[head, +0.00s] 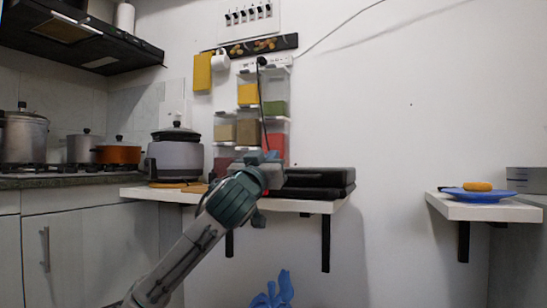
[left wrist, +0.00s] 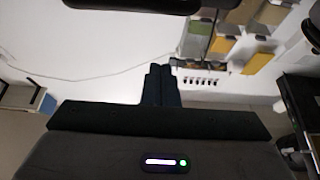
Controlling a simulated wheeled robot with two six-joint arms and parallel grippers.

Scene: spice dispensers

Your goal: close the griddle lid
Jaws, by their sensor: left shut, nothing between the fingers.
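The black griddle (head: 318,182) lies on the white wall shelf, right of its middle. Its lid (head: 322,174) looks lowered and about flat over the base, with a thin line between them; I cannot tell if it is fully down. My left gripper (head: 270,162) is at the griddle's left end, partly in front of it in the head view; contact cannot be told. In the left wrist view its fingers (left wrist: 162,86) are together and empty. A dark edge (left wrist: 130,5) crosses the top of that view, too cropped to name surely. My right gripper is not in view.
The white shelf (head: 340,203) also bears a grey cooker (head: 176,158) at left. Clear spice dispensers (head: 248,130) hang on the wall behind my left gripper. A second shelf (head: 475,210) at right holds a blue plate (head: 478,195). The wall between the shelves is clear.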

